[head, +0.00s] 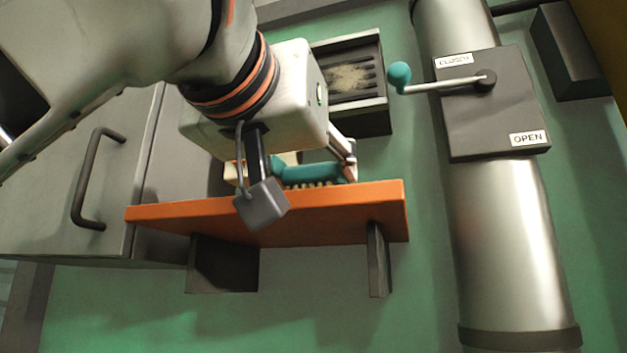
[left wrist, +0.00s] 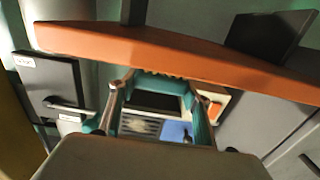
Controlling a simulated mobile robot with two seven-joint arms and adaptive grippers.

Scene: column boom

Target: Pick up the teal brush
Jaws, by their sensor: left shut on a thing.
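The teal brush (head: 312,173) is at the orange shelf (head: 340,211), lying lengthwise along it with its pale bristles down. My left gripper (head: 296,172) is shut on the brush, one finger showing at its right end; the rest of the grip is partly hidden behind my wrist. In the left wrist view the two fingers (left wrist: 160,88) reach toward the shelf (left wrist: 180,55), with teal and a row of bristles (left wrist: 165,75) near its edge. I cannot tell whether the bristles touch the shelf. My right gripper is in neither view.
A steel pipe (head: 506,240) with a dark valve box (head: 490,125) and teal-knobbed lever (head: 440,86) stands to the right. A dark open tray (head: 352,113) is behind the gripper. A grey cabinet (head: 60,190) with a handle is at the left.

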